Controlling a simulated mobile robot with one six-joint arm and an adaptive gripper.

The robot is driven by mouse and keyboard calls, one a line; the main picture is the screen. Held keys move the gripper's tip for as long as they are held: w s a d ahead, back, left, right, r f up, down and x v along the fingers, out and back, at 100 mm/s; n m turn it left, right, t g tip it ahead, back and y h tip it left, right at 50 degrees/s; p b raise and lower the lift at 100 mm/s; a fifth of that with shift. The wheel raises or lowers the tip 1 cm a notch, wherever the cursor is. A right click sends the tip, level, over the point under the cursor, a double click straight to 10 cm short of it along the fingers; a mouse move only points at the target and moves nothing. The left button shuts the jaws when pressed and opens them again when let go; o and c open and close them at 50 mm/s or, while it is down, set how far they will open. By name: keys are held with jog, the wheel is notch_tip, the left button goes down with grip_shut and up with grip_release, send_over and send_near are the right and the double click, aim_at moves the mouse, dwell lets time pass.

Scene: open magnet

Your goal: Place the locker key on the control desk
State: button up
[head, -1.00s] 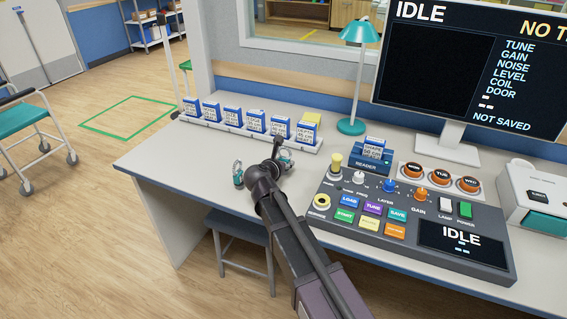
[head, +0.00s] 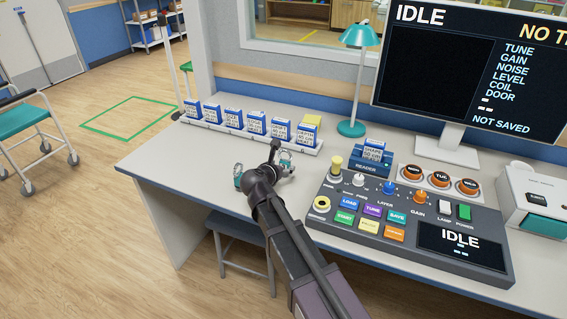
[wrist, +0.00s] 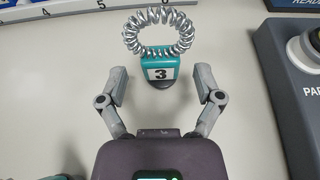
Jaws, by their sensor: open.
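The locker key (wrist: 160,70) shows in the wrist view as a teal tag marked 3 with a silver coiled ring. It lies on the light control desk (wrist: 60,100). My gripper (wrist: 162,88) is open, with its fingers apart on either side of the tag; I cannot tell whether they touch it. In the head view my gripper (head: 262,172) is low over the desk (head: 190,150), left of the console, and my arm hides part of the key. A teal piece (head: 239,175) shows just left of my gripper.
The console (head: 410,225) with buttons and knobs stands to the right, with the reader (head: 370,163) behind it. A rack of blue-white cards (head: 245,122) runs along the back left. A teal lamp (head: 351,128) stands behind. Desk surface at the left is clear.

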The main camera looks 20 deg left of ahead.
jog(key=p+v, duration=0.3)
jog(key=v, duration=0.6)
jog(key=shift+s+r, duration=0.2)
jog(key=shift+s, duration=0.15)
